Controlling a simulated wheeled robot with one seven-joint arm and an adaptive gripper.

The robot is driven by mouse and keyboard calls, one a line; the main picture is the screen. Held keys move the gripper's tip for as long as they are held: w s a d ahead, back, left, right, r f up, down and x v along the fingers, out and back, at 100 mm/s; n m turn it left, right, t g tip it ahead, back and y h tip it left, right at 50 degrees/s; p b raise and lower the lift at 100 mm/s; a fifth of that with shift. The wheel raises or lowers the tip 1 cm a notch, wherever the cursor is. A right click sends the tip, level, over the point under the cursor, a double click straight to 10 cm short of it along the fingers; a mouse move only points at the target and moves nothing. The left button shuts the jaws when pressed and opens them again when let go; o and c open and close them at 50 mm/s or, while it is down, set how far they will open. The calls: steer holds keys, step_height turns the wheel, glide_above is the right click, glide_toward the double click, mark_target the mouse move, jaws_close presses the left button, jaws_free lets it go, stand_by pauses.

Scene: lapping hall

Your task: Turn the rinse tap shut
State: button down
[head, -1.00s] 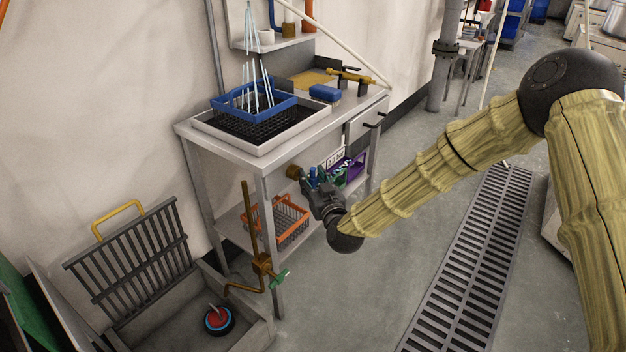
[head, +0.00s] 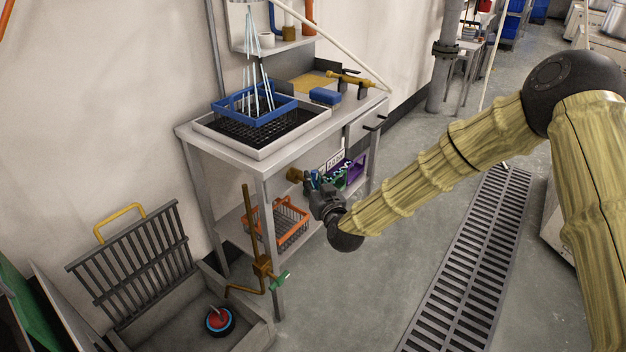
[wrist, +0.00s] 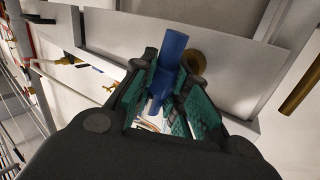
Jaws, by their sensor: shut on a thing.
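My gripper (head: 315,182) is at the front edge of the bench, below its top. It is shut on a blue lever (wrist: 172,58), which stands up between the green finger pads in the wrist view. A round brass fitting (wrist: 195,63) sits right behind the lever, under the bench edge; it also shows in the head view (head: 293,174). The lever's lower part and its joint to the brass are partly hidden by the fingers. A separate brass pipe (head: 248,225) with a green handle (head: 280,281) stands lower left, apart from my gripper.
The bench (head: 262,160) carries a tray with a blue basket (head: 240,105). An orange basket (head: 290,222) and a purple holder (head: 355,170) are below it. A floor basin with a raised grate (head: 130,260) is at left. The floor to the right is open, with a drain grating (head: 470,270).

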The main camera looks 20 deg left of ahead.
steer(key=m+g+p, duration=0.1)
steer(key=m+p, duration=0.1)
steer(key=p, duration=0.1)
steer(key=shift+w+d+r+g+h, duration=0.1)
steer(key=shift+w+r+g+h, duration=0.15)
steer(key=shift+g+h, duration=0.15)
steer(key=m+g+p, duration=0.2)
steer(key=m, duration=0.1)
steer(key=shift+f+g, duration=0.2)
steer(key=shift+g, duration=0.1)
steer(key=shift+w+d+f+m+g+p, duration=0.1)
steer(key=shift+m+g+p, duration=0.2)
steer(key=shift+m+g, duration=0.3)
steer(key=shift+w+f+m+g+p, duration=0.1)
steer(key=shift+m+g+p, duration=0.15)
steer(key=shift+m+g, duration=0.35)
steer(key=m+g, duration=0.2)
steer(key=g, duration=0.1)
steer(key=shift+s+f+m+y, duration=0.1)
steer(key=shift+f+m+y, duration=0.1)
steer(key=shift+m+y, duration=0.15)
steer(key=c, duration=1.4)
jaws_free()
